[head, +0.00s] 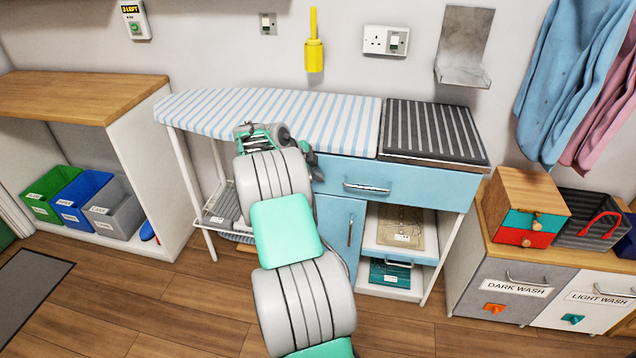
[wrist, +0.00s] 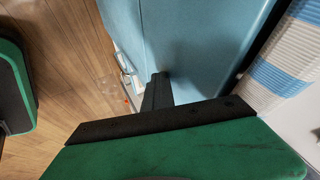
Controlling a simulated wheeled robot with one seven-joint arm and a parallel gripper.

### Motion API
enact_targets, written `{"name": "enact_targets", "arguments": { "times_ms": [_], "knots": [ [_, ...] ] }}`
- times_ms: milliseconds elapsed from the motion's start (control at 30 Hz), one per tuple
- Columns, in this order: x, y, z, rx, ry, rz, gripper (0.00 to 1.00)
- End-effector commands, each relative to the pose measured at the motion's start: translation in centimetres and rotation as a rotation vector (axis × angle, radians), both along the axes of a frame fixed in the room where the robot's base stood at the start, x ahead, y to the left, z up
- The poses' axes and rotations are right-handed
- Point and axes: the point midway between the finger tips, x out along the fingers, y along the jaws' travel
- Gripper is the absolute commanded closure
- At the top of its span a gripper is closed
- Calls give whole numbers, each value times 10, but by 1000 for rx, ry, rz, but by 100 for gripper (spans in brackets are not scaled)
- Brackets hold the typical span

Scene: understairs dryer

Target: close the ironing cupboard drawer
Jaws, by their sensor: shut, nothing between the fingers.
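The ironing cupboard is blue and white and stands under a striped ironing board (head: 270,112). Its blue top drawer (head: 420,187) has a silver bar handle (head: 367,188). I cannot tell how far the drawer stands out. My gripper (head: 314,170) is at the left end of the drawer front, below the board's edge, partly hidden by my arm. In the wrist view, the dark fingers of my gripper (wrist: 158,80) are shut and empty, close against a blue panel (wrist: 200,40). Whether they touch it is unclear. A silver handle (wrist: 126,62) shows beyond them.
Below the drawer are a blue door (head: 338,225) and open shelves with a folded cloth (head: 400,226). A laundry unit (head: 515,290) stands right, bins (head: 115,208) under a wooden counter (head: 75,95) left. The floor (head: 400,325) in front is clear.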

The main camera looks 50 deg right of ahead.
Motion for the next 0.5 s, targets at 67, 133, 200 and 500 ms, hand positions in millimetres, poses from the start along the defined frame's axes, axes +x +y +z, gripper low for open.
{"name": "enact_targets", "arguments": {
  "times_ms": [67,133,200,500],
  "knots": [
    [2,-3,0,-3,-1,3,100],
    [3,-4,0,-4,-1,5,100],
    [4,-4,1,-5,-2,7,100],
    [5,-4,2,-9,-7,10,100]
  ]
}}
